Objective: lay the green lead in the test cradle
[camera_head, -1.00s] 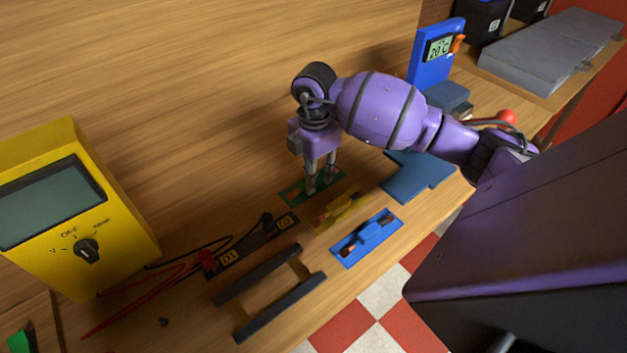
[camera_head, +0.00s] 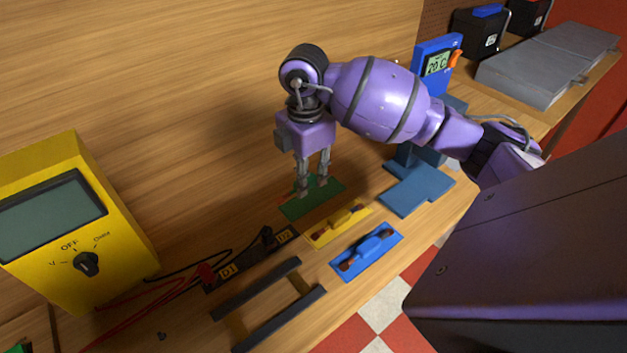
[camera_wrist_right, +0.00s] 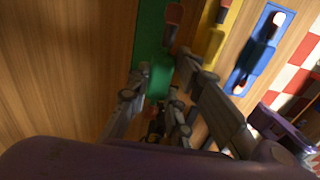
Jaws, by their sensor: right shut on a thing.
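My right gripper (camera_head: 312,186) is over the green mat (camera_head: 297,211), fingers pointing down. It is shut on the green lead (camera_wrist_right: 160,78), whose green body shows between the fingers in the right wrist view. The fingers hide most of the lead in the head view, and I cannot tell how far it is off the mat. A frame of two dark bars (camera_head: 262,284) on the bench may be the test cradle; nothing lies across it. My left gripper is not in view.
A yellow lead (camera_head: 340,222) and a blue lead (camera_head: 368,252) lie on their own mats near the bench edge. Red and black probes sit on a strip marked D1 and D2 (camera_head: 228,272). A yellow meter (camera_head: 125,240) stands left, a blue stand (camera_head: 415,190) right.

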